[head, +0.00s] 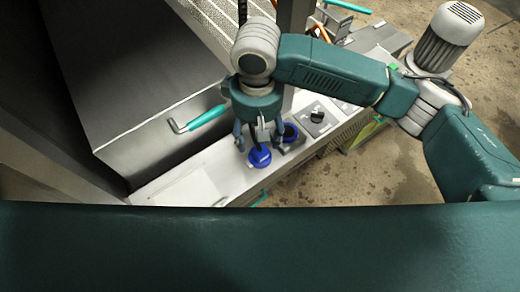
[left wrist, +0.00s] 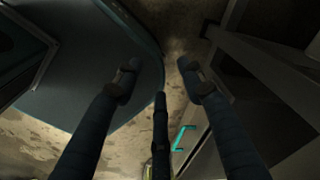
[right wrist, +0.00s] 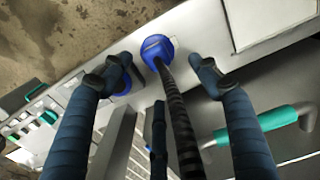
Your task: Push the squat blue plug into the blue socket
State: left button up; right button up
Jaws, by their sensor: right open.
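The squat blue plug (head: 260,157) sits on the pale counter, with a dark ribbed cable rising from it. In the right wrist view the plug (right wrist: 157,47) shows between and slightly beyond my fingertips. The blue socket (head: 289,132) is just right of the plug in the head view. In the right wrist view the socket (right wrist: 125,82) is partly hidden behind a finger. My right gripper (head: 259,142) is open above the plug, its fingers on either side; contact cannot be told. My left gripper (left wrist: 157,70) is open and empty, outside the head view.
A panel with a black knob (head: 317,116) lies beyond the socket. A large metal box with a green handle (head: 207,117) stands left of the counter. The counter (head: 180,188) is bare at lower left. A green handle (left wrist: 182,138) shows near my left gripper.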

aim_at(260, 150)
jog(key=shift+f, duration=1.4)
notch_tip(260, 150, down, 3)
jog(key=shift+w+r+p, duration=0.1)
jog(key=shift+w+p, duration=0.05)
jog(key=shift+p, duration=0.25)
jog(key=shift+f, duration=0.4)
jog(key=f, duration=0.1)
jog(key=f+p, duration=0.1)
jog(key=f, duration=0.1)
jog(key=shift+d+f+p, duration=0.3)
jog(key=shift+f, duration=0.5)
jog(key=shift+a, duration=0.1)
pick_arm(q)
notch_tip(260, 150, up, 2)
jog(key=shift+s+r, duration=0.1)
jog(key=shift+r, duration=0.1)
pick_arm(e)
jog(key=c, duration=0.8)
